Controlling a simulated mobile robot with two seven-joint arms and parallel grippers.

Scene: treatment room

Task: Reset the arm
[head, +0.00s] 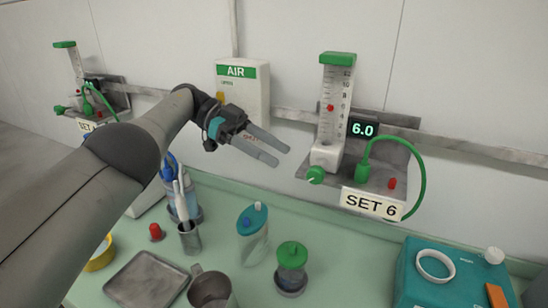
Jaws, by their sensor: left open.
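My left gripper (264,149) is open and empty, its two fingers pointing right in front of the wall. My left arm reaches in from the lower left. To the right of the fingertips is a flowmeter (334,105) with a green top, a number scale and a red float. Its small display (362,130) reads 6.0 and its label (373,204) reads SET 6. A green knob (315,175) sits at its lower left, apart from the fingers. My right gripper is not in view.
An AIR box (243,91) is behind my gripper. The counter below holds a grey tray (147,281), a metal cup (211,290), lidded jars (291,268) and a teal case (455,285).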

